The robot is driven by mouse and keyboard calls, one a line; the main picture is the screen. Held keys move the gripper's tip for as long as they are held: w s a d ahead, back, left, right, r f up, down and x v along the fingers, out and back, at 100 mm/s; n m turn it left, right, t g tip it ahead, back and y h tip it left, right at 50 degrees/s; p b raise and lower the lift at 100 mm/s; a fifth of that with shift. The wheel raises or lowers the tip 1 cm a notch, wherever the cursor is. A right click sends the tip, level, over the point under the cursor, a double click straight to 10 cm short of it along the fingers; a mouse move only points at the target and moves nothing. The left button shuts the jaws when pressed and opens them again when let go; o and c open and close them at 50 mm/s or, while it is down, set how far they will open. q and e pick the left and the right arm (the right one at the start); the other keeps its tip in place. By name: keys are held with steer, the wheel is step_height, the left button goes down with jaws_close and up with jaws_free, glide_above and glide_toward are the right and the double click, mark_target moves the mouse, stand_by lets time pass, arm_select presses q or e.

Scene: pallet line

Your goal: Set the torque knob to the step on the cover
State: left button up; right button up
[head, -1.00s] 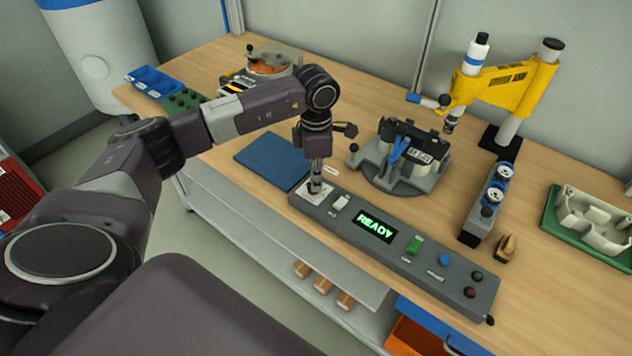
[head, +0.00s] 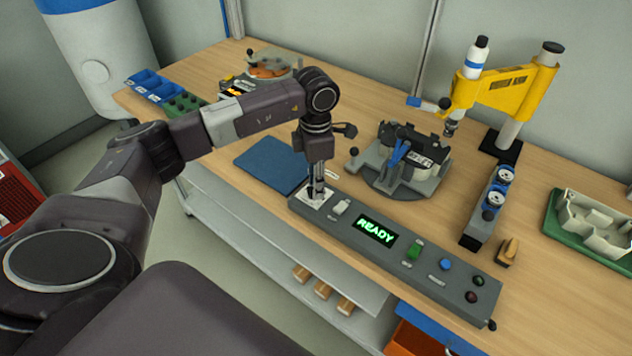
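A long grey control box (head: 342,233) lies along the bench's front edge with a green READY display (head: 376,231). At its left end is a white dial plate (head: 307,196). My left gripper (head: 317,196) points straight down onto this plate. Its fingers are close together and hide the torque knob, so I cannot tell whether they grip it. A dark cover (head: 428,143) with a white label (head: 422,158) sits in the round grey fixture (head: 375,178) behind the box. The label's print is too small to read surely. My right gripper is not in view.
A white switch (head: 341,206), a green switch (head: 414,251) and several round buttons sit on the box. A blue mat (head: 270,163) lies left of the fixture. A yellow press (head: 497,88) stands behind. A green tray (head: 551,223) is at right.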

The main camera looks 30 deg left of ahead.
arm_select(q)
steer(key=shift+r, duration=0.1)
step_height(320, 180, up, 12)
stand_by(0.5)
stand_by(0.5)
